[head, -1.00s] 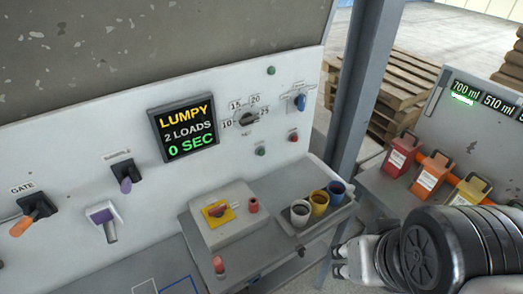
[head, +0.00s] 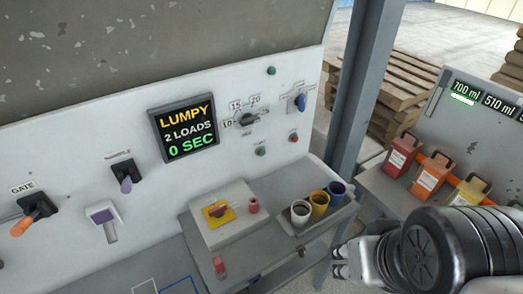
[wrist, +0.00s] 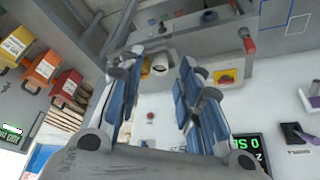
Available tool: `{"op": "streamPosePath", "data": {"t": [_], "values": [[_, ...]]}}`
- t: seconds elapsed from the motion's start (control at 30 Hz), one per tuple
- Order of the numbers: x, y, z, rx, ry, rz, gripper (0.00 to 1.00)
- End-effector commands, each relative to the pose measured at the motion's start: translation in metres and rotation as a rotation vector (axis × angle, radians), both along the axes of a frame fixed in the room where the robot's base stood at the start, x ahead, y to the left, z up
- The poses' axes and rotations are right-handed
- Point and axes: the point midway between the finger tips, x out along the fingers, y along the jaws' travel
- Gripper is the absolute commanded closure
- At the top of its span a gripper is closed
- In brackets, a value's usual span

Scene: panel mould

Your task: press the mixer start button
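The white control panel (head: 240,75) holds a screen (head: 183,127) reading LUMPY, 2 LOADS, 0 SEC. Right of it is a black dial (head: 247,120) with numbers around it. A small green button (head: 261,151) sits below the dial, and a small red button (head: 293,138) sits to its right. Another green button (head: 271,71) is higher up. No readable label shows which one starts the mixer. My gripper (head: 342,263) is at the lower right, in front of the panel and clear of the buttons. In the wrist view my gripper (wrist: 160,75) has its fingers apart with nothing held.
A grey shelf (head: 250,265) carries a box with a red rotary switch (head: 217,210) and a tray with white, yellow and blue cups (head: 319,203). A grey post (head: 364,90) stands between panel and right bench. Coloured bins (head: 433,170) stand at right. Levers (head: 38,206) are at left.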

Motion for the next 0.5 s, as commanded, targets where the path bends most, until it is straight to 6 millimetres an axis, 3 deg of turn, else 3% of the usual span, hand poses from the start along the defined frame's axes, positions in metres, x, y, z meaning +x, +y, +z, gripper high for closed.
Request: {"op": "streamPosePath", "data": {"t": [0.33,0.5], "values": [[0.0000,0.0000,0.0000,0.000,0.000,0.000,0.67],[0.0000,0.0000,0.0000,0.000,0.000,0.000,0.79]]}}
